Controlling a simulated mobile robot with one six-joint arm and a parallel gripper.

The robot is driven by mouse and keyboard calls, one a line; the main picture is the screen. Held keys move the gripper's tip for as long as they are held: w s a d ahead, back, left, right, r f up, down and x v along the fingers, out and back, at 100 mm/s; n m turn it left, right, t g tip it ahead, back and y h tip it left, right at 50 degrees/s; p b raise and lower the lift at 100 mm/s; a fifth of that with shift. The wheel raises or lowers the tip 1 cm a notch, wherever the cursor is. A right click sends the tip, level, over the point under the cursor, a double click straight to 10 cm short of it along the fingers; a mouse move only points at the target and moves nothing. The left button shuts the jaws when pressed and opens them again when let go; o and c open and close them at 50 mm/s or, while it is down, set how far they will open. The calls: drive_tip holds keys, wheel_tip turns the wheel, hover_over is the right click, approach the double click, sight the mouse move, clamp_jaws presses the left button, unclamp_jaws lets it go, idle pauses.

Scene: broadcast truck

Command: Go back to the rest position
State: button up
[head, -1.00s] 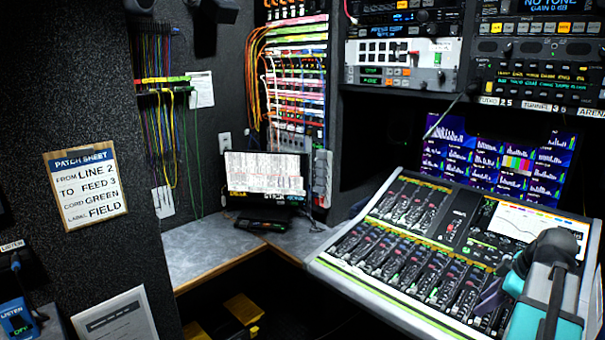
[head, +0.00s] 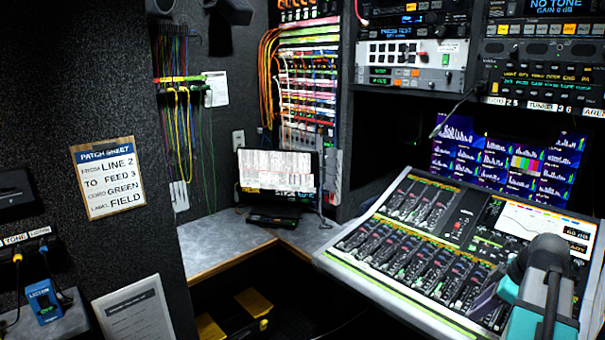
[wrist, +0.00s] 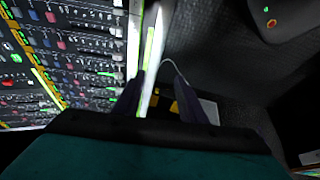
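My gripper (wrist: 161,88) shows in the wrist view with its two dark fingers apart. Nothing is held between them; the pale edge of the mixing console passes behind the gap. In the head view my teal and grey arm is at the lower right, in front of the console. There the gripper is mostly hidden by the arm and lies over the console's lower right part. The mixing console (head: 338,268) is a sloped desk of faders and knobs with a green-lit edge. It also fills the left of the wrist view (wrist: 60,60).
A patch sheet (head: 108,178) hangs on the dark wall at left. A grey counter (head: 215,245) carries a small monitor (head: 278,172) below the patch bay (head: 303,95). A blue box (head: 43,300) sits at lower left. Equipment racks (head: 412,60) stand above the console.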

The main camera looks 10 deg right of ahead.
drive_tip(key=w+a+f+n+g+y, duration=0.1)
drive_tip(key=w+a+f, duration=0.2)
drive_tip(key=a+f, duration=0.45)
drive_tip(key=w+a+f+n+g+y, duration=0.2)
drive_tip(key=w+a+f, duration=0.1)
drive_tip(key=a+f, duration=0.45)
drive_tip(key=s+a+f+g, duration=0.3)
drive_tip(key=a+f, duration=1)
drive_tip(key=a, duration=0.2)
drive_tip(key=s+a+f+m+g+h, duration=0.1)
drive_tip(key=s+a+f+g, duration=0.1)
drive_tip(key=s+a+f, duration=0.6)
drive_tip(key=s+a+f+m+g+h, duration=0.1)
drive_tip(key=s+a+f+g, duration=0.1)
drive_tip(key=s+a+f, duration=0.6)
drive_tip(key=s+d+f+m+h, duration=0.2)
drive_tip(key=s+d+f+m, duration=0.2)
drive_tip(key=s+f+m, duration=0.2)
drive_tip(key=shift+s+d+f+m+h, duration=0.25)
drive_tip(key=shift+s+f+m, duration=0.2)
drive_tip(key=shift+m, duration=0.75)
